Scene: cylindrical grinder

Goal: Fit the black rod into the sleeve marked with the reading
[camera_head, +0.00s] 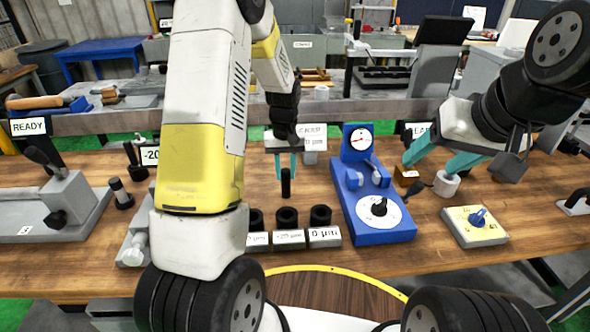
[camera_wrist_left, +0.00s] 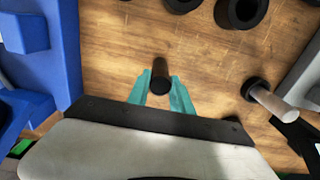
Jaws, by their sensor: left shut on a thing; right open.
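My left gripper (camera_head: 286,168) is shut on the black rod (camera_head: 286,184), which hangs upright, just behind the sleeves. In the left wrist view the rod (camera_wrist_left: 160,75) sits between the teal fingers (camera_wrist_left: 160,92). Three dark sleeves stand in a row: left (camera_head: 256,220), middle (camera_head: 287,217), right (camera_head: 320,215). My right gripper (camera_head: 428,166) is open.
A white ring (camera_head: 446,184) lies by the right gripper's fingers; contact is unclear. A grey fixture (camera_head: 65,205) is at left. Bare wood lies between the rod and the blue gauge.

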